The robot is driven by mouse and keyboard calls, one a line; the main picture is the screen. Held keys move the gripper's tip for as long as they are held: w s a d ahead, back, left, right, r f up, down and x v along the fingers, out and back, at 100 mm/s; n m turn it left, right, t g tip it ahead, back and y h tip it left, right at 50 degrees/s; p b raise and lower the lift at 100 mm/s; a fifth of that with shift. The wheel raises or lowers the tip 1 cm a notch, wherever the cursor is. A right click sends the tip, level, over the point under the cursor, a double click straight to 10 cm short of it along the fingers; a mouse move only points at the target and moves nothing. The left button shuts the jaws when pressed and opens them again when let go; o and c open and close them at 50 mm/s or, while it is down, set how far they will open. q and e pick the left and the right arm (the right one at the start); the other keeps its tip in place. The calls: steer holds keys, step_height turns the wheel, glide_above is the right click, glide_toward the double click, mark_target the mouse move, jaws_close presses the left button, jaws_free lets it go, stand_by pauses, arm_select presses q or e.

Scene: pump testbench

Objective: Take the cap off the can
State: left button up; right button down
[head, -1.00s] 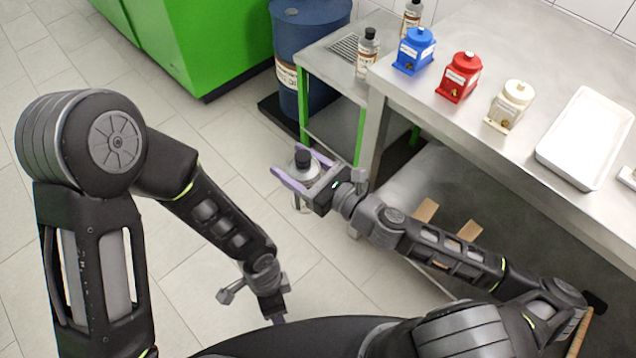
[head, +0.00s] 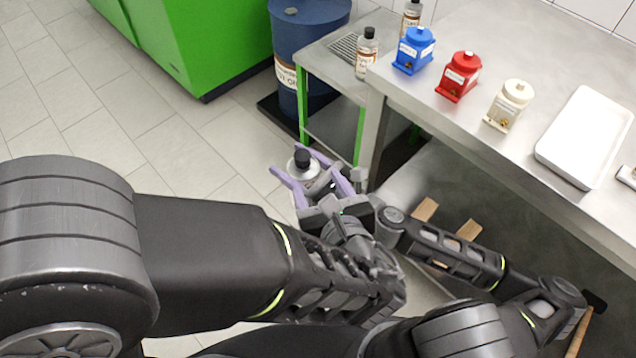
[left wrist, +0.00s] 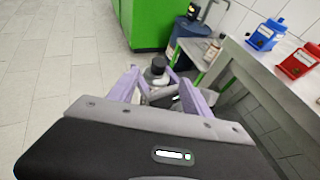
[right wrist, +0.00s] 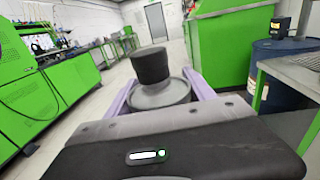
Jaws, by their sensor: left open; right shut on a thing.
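The can (head: 297,173) is a metal can with a black cap (head: 302,156), held upright off the floor left of the bench. My right gripper (head: 304,172) is shut on the can's body. In the right wrist view the cap (right wrist: 152,66) sits on the can's grey top (right wrist: 160,99), between the purple fingers. My left gripper (head: 317,182) is open and empty, close to the can on its near side. In the left wrist view the cap (left wrist: 159,63) shows just beyond the open fingers, apart from them. The left fingers partly hide the can and the right gripper.
A steel bench (head: 470,125) at the right holds blue (head: 414,50), red (head: 459,76) and white (head: 510,105) containers and a white tray (head: 587,138). Bottles (head: 367,53) stand behind. A blue drum (head: 308,35) and green cabinet (head: 200,40) are at the back. Floor at left is clear.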

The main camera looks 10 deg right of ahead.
mark_target(302, 154)
arm_select(q)
steer(key=x, duration=1.2)
steer(key=shift+a+f, duration=0.1)
steer(key=shift+f, duration=0.05)
steer(key=shift+c, duration=0.3)
jaws_close()
steer(key=shift+r, duration=0.2)
stand_by(1.0)
steer(key=shift+r, duration=0.9)
